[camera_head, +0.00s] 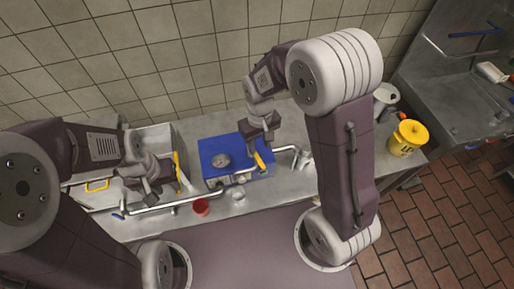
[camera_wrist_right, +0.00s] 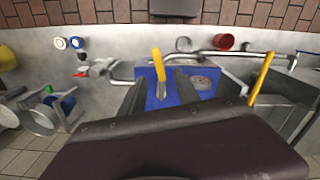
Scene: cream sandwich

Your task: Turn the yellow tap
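A yellow tap handle (camera_head: 260,160) stands at the blue box (camera_head: 209,156) on the steel counter. It also shows in the right wrist view (camera_wrist_right: 158,65), between the two dark fingers. My right gripper (camera_head: 261,145) is over the right part of the blue box, right at this handle. In the wrist view its fingers (camera_wrist_right: 161,84) are apart, one on each side of the handle; contact is not clear. A second yellow handle (camera_head: 178,172) stands beside the sink and shows at the right of the wrist view (camera_wrist_right: 263,73). My left gripper (camera_head: 148,192) is near the sink; its fingers are unclear.
A red cup (camera_head: 201,207) and a small white cup (camera_head: 238,196) stand by the counter's front edge. Metal pipes (camera_head: 170,202) run along the counter. A yellow bucket (camera_head: 407,139) and a steel pot (camera_head: 386,96) stand at the right. A tiled wall is behind.

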